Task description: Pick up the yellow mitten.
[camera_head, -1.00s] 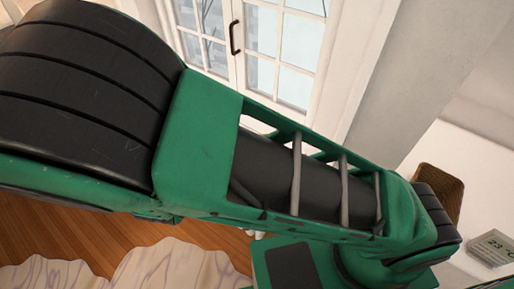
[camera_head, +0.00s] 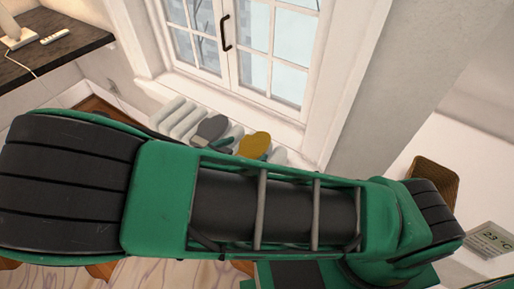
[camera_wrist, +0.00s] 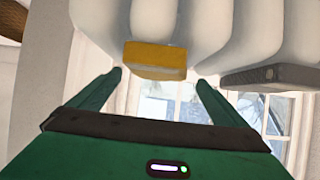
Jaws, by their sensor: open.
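The yellow mitten (camera_head: 256,145) lies on the white radiator (camera_head: 172,116) under the window, its lower part hidden by my arm. In the wrist view the yellow mitten (camera_wrist: 155,60) shows end-on, just beyond and between the tips of my gripper (camera_wrist: 160,84). My gripper is open, with one finger towards each side of the mitten and nothing visibly held. Whether the fingers overlap the mitten in depth I cannot tell.
A grey mitten (camera_head: 212,128) lies on the radiator beside the yellow one; it also shows in the wrist view (camera_wrist: 268,76). The window (camera_head: 240,45) is behind. A dark desk (camera_head: 50,62) stands at left, a wicker basket (camera_head: 436,180) and a thermometer display (camera_head: 490,241) at right.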

